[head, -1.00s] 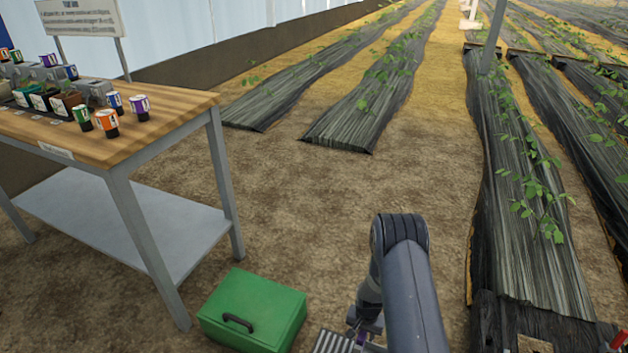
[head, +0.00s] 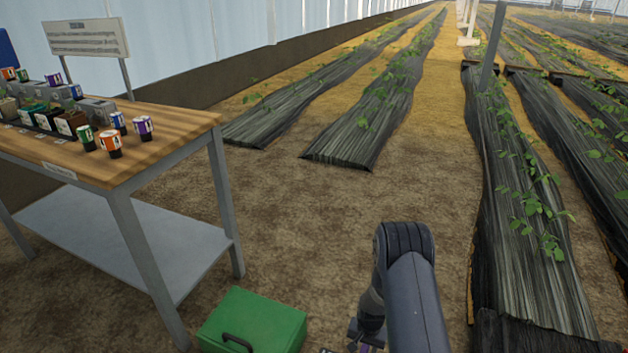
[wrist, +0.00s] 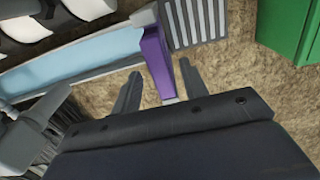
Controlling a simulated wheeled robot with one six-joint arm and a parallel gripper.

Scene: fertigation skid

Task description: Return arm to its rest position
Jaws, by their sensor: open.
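My arm (head: 414,290) is bent at the bottom of the head view, right of the middle, with its elbow up and its far end pointing down. My gripper (wrist: 160,84) shows in the wrist view with its two fingers apart. A purple strip (wrist: 157,60) shows between the fingers, beyond them; I cannot tell whether they touch it. Nothing is clearly held. In the head view the gripper is mostly cut off at the bottom edge.
A green box (head: 252,322) with a black handle is on the ground left of my arm. A wooden-topped bench (head: 175,133) with several small labelled pots stands at the left. Planted black-film rows (head: 520,230) run along the right. Bare soil (head: 300,215) lies ahead.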

